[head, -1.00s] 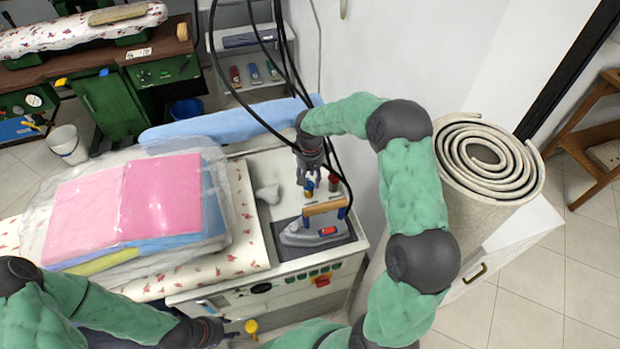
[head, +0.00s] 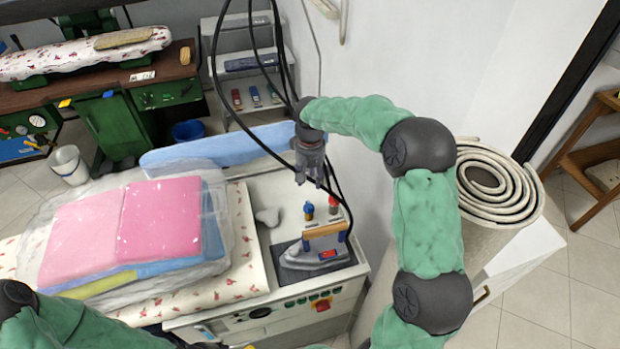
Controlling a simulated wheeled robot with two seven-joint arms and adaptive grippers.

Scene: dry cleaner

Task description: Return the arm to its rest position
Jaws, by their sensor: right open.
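My right arm reaches up from the lower right and bends over toward the ironing station. My right gripper (head: 309,180) hangs from it, pointing down, open and empty. It is above the back of the white station top (head: 281,190), apart from the iron. The iron (head: 318,250), with a wooden handle, rests on a dark pad at the station's right end. My left arm shows only in part at the lower left. The left gripper is outside the picture.
Bagged folded laundry (head: 160,222) lies on the board at left. A rolled carpet (head: 490,185) stands right of my right arm. Black hoses hang near the gripper.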

